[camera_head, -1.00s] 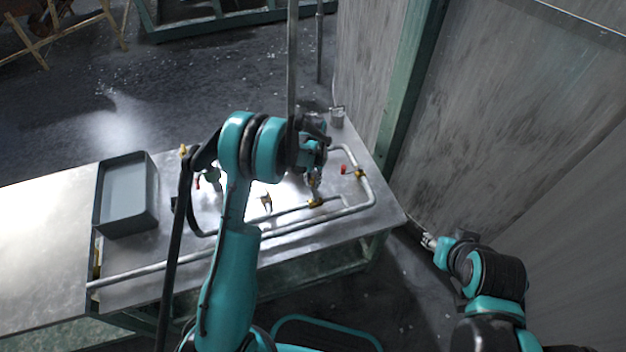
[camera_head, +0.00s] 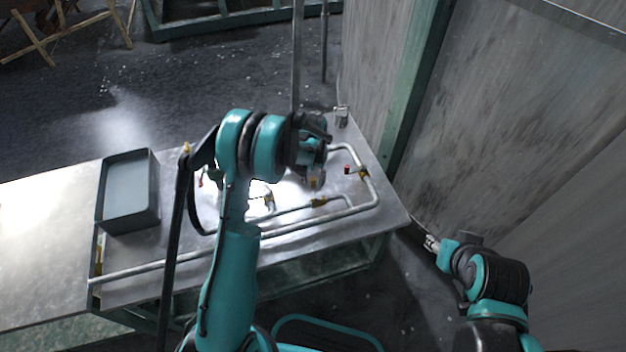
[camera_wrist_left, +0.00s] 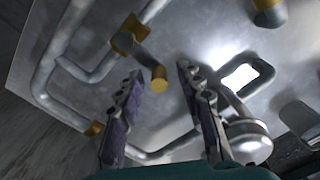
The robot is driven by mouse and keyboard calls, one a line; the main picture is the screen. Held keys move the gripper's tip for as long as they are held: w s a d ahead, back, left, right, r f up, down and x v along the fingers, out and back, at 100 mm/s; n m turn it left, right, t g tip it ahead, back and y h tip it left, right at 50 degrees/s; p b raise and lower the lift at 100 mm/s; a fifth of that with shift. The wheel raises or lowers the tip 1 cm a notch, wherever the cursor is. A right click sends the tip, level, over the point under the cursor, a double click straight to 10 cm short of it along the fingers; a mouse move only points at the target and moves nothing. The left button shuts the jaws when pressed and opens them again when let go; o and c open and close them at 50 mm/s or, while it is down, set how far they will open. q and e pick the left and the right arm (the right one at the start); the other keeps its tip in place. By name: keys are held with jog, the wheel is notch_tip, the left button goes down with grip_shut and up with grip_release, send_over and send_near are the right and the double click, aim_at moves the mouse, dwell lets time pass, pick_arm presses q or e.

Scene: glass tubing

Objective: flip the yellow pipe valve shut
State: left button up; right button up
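The yellow pipe valve (camera_wrist_left: 128,36) is in the left wrist view, a yellow fitting on a grey pipe. Its grey lever slants down and right to a round yellow end (camera_wrist_left: 159,79). The lever's end lies in line with the gap between my left gripper's fingers, close to the left fingertip. My left gripper (camera_wrist_left: 159,71) is open and holds nothing. My right gripper (camera_head: 431,242) is off the table's right side, too small to read.
The metal table (camera_head: 140,285) carries bent grey pipes. A red-handled valve (camera_head: 348,170) is right of my left gripper, and another yellow piece (camera_head: 268,202) is left. A grey tray (camera_head: 157,195) stands at the left. A metal cup (camera_head: 342,116) is at the far corner. A wall rises at the right.

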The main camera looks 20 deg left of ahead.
aim_at(313, 178)
pick_arm(q)
notch_tip(313, 178, up, 12)
jog(key=shift+f, duration=0.25)
dwell(0.5)
jog(key=s+r+t, duration=0.5)
jog(key=s+r, duration=0.9)
jog(key=s, duration=0.4)
jog(key=s+f+t, duration=0.1)
jog(key=s+t, duration=0.1)
jog(key=s, duration=0.5)
jog(key=shift+s+d, duration=0.35)
jog(key=shift+d, duration=0.1)
